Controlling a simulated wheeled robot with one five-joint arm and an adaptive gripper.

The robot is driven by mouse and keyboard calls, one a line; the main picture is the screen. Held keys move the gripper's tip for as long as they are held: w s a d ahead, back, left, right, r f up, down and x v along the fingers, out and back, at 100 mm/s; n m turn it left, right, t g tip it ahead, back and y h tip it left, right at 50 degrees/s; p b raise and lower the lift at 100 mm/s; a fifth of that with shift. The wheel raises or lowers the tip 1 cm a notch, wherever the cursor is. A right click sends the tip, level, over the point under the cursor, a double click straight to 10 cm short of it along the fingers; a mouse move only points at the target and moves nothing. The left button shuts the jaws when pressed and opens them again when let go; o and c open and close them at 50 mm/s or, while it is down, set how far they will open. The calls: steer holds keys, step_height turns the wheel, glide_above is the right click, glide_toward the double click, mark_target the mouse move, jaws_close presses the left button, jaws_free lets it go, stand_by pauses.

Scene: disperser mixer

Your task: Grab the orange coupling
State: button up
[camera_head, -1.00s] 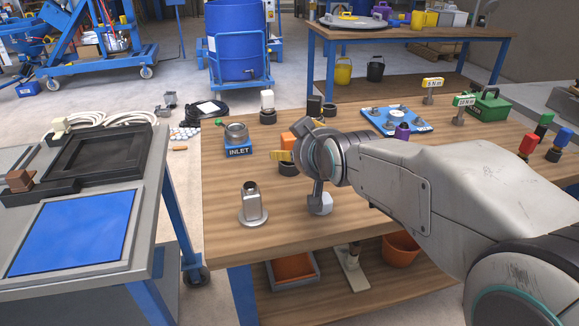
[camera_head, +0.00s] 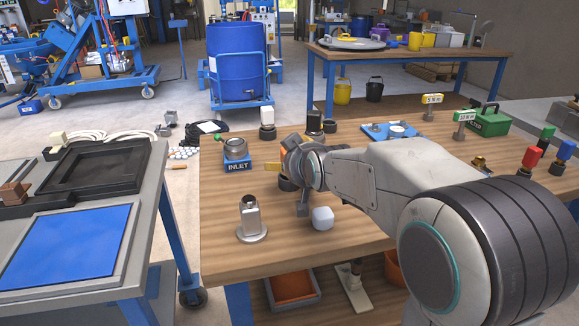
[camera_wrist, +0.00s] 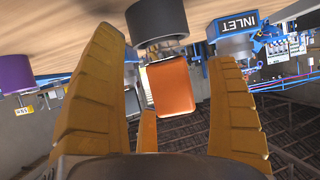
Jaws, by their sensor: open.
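In the wrist view, which looks upside down, the orange coupling (camera_wrist: 172,88) is a block with rounded edges, in line with a dark grey cylinder (camera_wrist: 157,22) and a short light metal piece. My gripper (camera_wrist: 166,46) has its yellow-brown fingers spread, one on each side of the orange block. Gaps show beside the block; how deep it sits between the fingers is hard to tell. In the head view, my gripper (camera_head: 274,164) is low over the wooden table, above a dark ring. My wrist hides the orange coupling there.
A black-and-white piece (camera_head: 267,124) stands behind. The front left of the wooden table (camera_head: 222,205) has bare room.

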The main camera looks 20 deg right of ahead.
steer(key=c, duration=1.4)
steer(key=shift+c, duration=0.2)
steer(key=shift+r, duration=0.2)
